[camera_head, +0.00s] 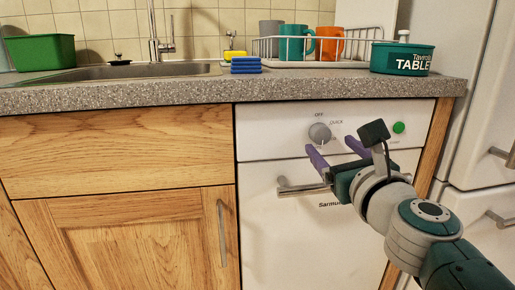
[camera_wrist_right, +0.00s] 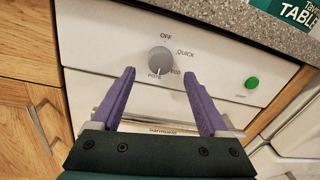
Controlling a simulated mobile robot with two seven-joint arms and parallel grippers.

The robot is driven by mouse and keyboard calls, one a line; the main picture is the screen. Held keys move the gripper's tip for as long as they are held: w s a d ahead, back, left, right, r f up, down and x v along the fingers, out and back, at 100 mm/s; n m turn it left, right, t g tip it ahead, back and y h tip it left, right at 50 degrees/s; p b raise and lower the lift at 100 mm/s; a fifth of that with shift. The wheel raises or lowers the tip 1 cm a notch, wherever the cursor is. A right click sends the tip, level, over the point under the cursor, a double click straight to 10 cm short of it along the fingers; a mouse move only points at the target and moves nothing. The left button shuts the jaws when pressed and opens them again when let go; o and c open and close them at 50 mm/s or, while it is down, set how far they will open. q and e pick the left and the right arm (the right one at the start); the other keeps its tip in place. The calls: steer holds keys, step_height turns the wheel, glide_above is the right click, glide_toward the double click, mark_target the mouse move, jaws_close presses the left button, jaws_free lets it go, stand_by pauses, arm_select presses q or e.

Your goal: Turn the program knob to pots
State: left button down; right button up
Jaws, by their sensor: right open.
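The grey round program knob (camera_head: 320,133) is on the white control panel of the dishwasher (camera_head: 270,230). In the right wrist view the knob (camera_wrist_right: 159,60) has OFF above it, QUICK at its upper right and POTS at its lower left. I cannot tell for sure where the knob points. My right gripper (camera_head: 331,146) is open and empty, with its purple fingers aimed at the panel. In the wrist view the fingertips (camera_wrist_right: 158,73) lie to either side of and just below the knob, apparently short of it. My left gripper is out of view.
A green button (camera_head: 399,127) is on the panel's right. The dishwasher's bar handle (camera_head: 302,188) sticks out below the knob, close to my right gripper. The granite counter (camera_head: 150,92) overhangs above, holding a dish rack (camera_head: 262,48) and a green tablet tub (camera_head: 402,59).

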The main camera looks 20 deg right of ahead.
steer(key=v, duration=0.5)
steer(key=shift+s+a, duration=0.1)
steer(key=shift+s, duration=0.25)
steer(key=shift+r, duration=0.1)
